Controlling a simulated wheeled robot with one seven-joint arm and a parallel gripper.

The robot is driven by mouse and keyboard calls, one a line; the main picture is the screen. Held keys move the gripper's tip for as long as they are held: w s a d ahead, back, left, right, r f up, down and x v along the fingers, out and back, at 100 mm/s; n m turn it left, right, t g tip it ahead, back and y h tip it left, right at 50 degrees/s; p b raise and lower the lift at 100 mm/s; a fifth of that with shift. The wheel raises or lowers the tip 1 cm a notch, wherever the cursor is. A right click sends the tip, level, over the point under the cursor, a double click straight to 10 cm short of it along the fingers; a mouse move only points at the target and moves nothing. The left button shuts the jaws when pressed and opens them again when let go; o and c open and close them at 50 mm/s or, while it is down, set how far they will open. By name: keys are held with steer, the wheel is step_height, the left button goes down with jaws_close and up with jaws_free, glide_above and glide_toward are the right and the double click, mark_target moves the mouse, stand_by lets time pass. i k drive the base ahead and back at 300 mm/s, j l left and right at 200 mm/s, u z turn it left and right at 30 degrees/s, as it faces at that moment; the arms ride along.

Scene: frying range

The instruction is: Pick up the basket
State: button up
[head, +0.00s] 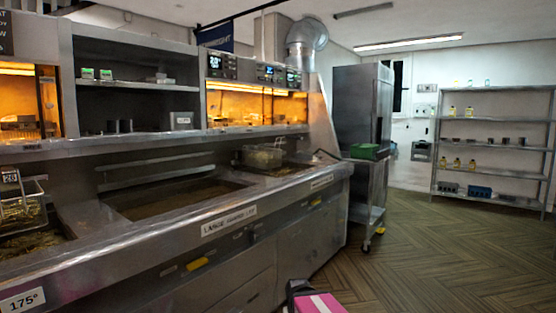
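Two wire baskets show on the steel frying range. One basket (22,210) is at the left edge, above a well of brown oil, with a small dark "20" display beside it; the picture edge cuts it off. The other basket (263,157) is farther off, at the far well, with a dark handle reaching right. I cannot tell which basket the task means.
The range's steel front edge (150,233) runs along the left, with a wide oil well (180,198) between the baskets. A steel trolley (368,190) carries a green box (370,151). A shelf rack (493,140) stands right. The patterned floor (440,255) is clear.

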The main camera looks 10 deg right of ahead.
mark_target(261, 158)
steer(key=i+l+z, duration=0.7)
steer(key=i+l, duration=0.15)
steer(key=i+l+z, duration=0.2)
steer(key=i+z, duration=0.15)
steer(key=i, duration=0.2)
steer(key=i+l+z, duration=0.1)
steer(key=i+z, duration=0.3)
steer(key=i+u, duration=0.25)
steer(key=i, duration=0.2)
steer(key=i+l+u, duration=0.25)
steer(key=i, duration=0.2)
steer(key=i+l+u, duration=0.1)
steer(key=i+u, duration=0.2)
steer(key=i+l+u, duration=0.1)
steer(key=u, duration=0.35)
steer(key=i+l+u, duration=0.2)
steer(key=u, duration=0.25)
steer(key=i+l+u, duration=0.25)
steer(key=u, duration=0.25)
steer(key=i+l+u, duration=0.15)
steer(key=u, duration=0.3)
steer(key=k+l+u, duration=0.1)
steer(key=k, duration=0.25)
steer(key=k+l+u, duration=0.15)
steer(key=k, duration=0.2)
steer(key=i, duration=0.5)
